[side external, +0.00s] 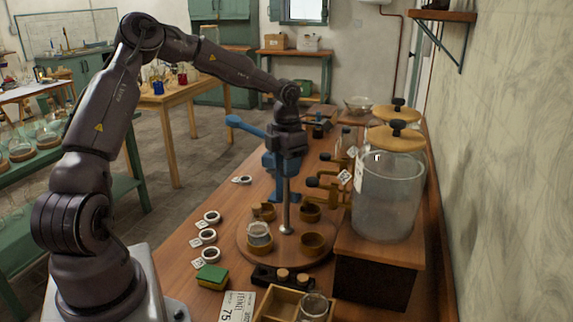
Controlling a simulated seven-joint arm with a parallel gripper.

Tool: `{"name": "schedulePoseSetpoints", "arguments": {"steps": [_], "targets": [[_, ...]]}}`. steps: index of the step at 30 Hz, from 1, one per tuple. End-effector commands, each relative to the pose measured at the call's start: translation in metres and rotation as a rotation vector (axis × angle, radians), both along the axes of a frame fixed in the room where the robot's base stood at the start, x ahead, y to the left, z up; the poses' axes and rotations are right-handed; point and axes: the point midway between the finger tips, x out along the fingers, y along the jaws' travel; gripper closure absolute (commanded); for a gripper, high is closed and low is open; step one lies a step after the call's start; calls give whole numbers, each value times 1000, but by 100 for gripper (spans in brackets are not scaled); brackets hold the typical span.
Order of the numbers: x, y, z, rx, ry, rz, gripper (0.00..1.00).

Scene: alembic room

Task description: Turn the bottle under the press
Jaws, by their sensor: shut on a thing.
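A round wooden turntable (260,256) lies on the bench with several ring-shaped wooden holders on it. A small clear glass bottle (259,231) with a pale top stands upright in the front left holder. An upright metal post (286,208) rises from near the middle of the turntable. My gripper (287,168) points down and is shut on the post's upper end; its fingertips are small and dark here. The blue press (272,172) with its long lever (244,125) stands just behind, partly hidden by my gripper. The bottle is in front of the press, apart from it.
Several white rings with tags (208,235) and a green-yellow sponge (211,277) lie left of the turntable. A dark rack with corks (282,275) and a wooden tray (270,305) are in front. Large glass jars (388,200) and brass taps (328,183) crowd the right.

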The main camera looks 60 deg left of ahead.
Motion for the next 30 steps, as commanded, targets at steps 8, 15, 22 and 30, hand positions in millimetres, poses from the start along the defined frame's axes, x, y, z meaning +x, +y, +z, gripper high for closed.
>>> {"name": "schedulePoseSetpoints", "arguments": {"steps": [8,15,22,30], "targets": [[0,1,4,3,-2,-54,100],[0,1,4,5,0,-69,100],[0,1,4,4,-1,-69,100],[0,0,3,3,-1,-69,52]]}}
